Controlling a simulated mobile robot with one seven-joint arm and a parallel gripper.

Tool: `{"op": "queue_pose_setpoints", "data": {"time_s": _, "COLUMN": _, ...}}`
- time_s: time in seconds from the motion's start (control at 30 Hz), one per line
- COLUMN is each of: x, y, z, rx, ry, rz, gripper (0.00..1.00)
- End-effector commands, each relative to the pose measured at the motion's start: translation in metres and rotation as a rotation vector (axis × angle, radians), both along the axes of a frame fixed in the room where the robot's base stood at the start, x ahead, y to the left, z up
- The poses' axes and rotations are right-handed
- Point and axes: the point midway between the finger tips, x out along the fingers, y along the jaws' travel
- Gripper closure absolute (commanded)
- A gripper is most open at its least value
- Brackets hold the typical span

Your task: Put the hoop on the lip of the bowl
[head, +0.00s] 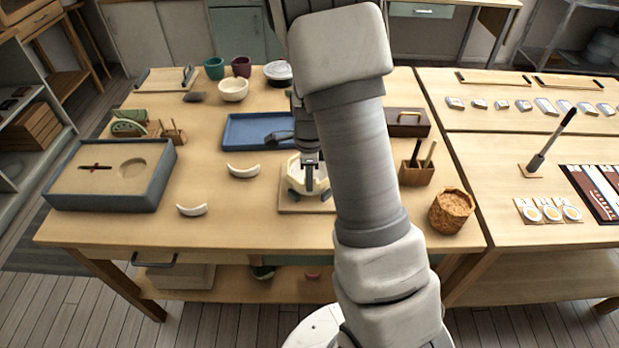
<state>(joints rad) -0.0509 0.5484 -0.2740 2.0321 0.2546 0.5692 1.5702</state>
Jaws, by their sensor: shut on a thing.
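The cream bowl (293,170) stands on a wooden board with dark, foot-like supports around it, near the front middle of the table. My gripper (310,186) points down over the bowl, at its near side. It is shut on a thin thing at the bowl's lip, which I take to be the hoop. The hoop cannot be clearly told apart from the pale rim, so I cannot tell whether it rests on the lip. My arm hides the bowl's right side.
Two pale curved shards (243,171) lie left of the board (290,209). A blue tray (245,131) lies behind. A grey-edged sand box (110,195) stands at the left. A tool holder (415,174) and a cork-like pot (450,212) stand right of my arm.

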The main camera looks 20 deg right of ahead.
Motion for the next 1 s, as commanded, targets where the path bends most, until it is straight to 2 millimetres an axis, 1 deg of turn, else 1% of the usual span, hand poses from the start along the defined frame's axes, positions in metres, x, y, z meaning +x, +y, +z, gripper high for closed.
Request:
{"op": "queue_pose_setpoints", "data": {"time_s": 0.93, "x": -0.0002, "y": 0.0001, "z": -0.0033, "rx": 0.000, "ry": 0.000, "rz": 0.000, "gripper": 1.00}}
{"op": "queue_pose_setpoints", "data": {"time_s": 0.97, "x": -0.0002, "y": 0.0001, "z": -0.0033, "rx": 0.000, "ry": 0.001, "rz": 0.000, "gripper": 0.86}}
{"op": "queue_pose_setpoints", "data": {"time_s": 1.0, "x": -0.0002, "y": 0.0001, "z": -0.0033, "rx": 0.000, "ry": 0.001, "rz": 0.000, "gripper": 0.79}}
